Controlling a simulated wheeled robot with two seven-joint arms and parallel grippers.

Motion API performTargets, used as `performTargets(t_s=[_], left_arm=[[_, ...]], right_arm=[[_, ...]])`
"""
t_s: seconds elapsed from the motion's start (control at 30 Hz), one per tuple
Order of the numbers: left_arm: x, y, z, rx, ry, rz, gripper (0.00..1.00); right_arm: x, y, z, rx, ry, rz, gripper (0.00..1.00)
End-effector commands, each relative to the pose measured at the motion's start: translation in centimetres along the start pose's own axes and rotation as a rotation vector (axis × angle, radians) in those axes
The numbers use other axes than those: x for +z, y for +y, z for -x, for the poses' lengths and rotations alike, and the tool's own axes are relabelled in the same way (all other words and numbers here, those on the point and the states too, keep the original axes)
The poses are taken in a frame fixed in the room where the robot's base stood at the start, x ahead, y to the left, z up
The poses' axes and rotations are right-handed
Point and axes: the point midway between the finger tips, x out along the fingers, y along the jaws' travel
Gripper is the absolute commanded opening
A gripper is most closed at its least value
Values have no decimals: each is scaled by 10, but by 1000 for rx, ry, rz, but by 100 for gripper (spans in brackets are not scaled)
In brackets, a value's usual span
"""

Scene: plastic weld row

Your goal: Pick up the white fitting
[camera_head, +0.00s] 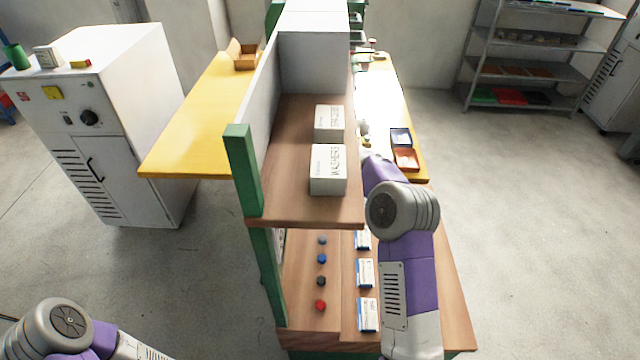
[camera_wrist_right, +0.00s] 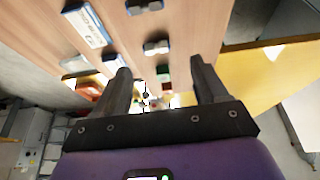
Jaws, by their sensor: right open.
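I cannot clearly pick out the white fitting. A small pale object (camera_head: 364,127) shows in the head view just beyond the end of my right arm, too small to identify. My right gripper (camera_wrist_right: 160,66) is open in the right wrist view, with nothing held between its fingers. Beyond the fingers are a wooden surface, a small green-and-white piece (camera_wrist_right: 163,74) and a grey piece (camera_wrist_right: 157,47). In the head view my right arm hides its own gripper. My left arm shows only at the bottom left, with its gripper out of view.
White boxes (camera_head: 328,170) stand on the wooden shelf (camera_head: 290,207) left of my right arm. Blue-and-white boxes (camera_head: 366,273) and coloured knobs (camera_head: 321,305) lie on the lower surface. Blue (camera_head: 401,138) and orange (camera_head: 406,159) bins stand on the far bench. A grey cabinet (camera_head: 150,120) stands left.

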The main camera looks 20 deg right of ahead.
Motion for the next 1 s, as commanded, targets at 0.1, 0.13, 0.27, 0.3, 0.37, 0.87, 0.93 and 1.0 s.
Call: performTargets(t_s=[0.1,0.13,0.27,0.3,0.37,0.87,0.93,1.0], left_arm=[[0,-1,-2,0,-1,0,71],[0,-1,-3,0,0,0,71],[0,-2,-6,0,0,0,71],[0,-2,-6,0,0,0,71],[0,-2,-6,0,0,0,71],[-1,-2,-7,0,1,0,71],[-1,-2,-7,0,1,0,71],[-1,-2,-7,0,1,0,71]], right_arm=[[1,1,-15,-1,-1,-1,72],[1,1,-19,0,-1,-1,72],[2,4,-40,0,-2,-1,72],[2,4,-46,0,-2,-1,72],[1,3,-52,-1,-1,-1,72],[1,3,-59,-1,1,0,46],[1,3,-59,-1,1,0,36],[1,3,-59,-1,1,0,25]])
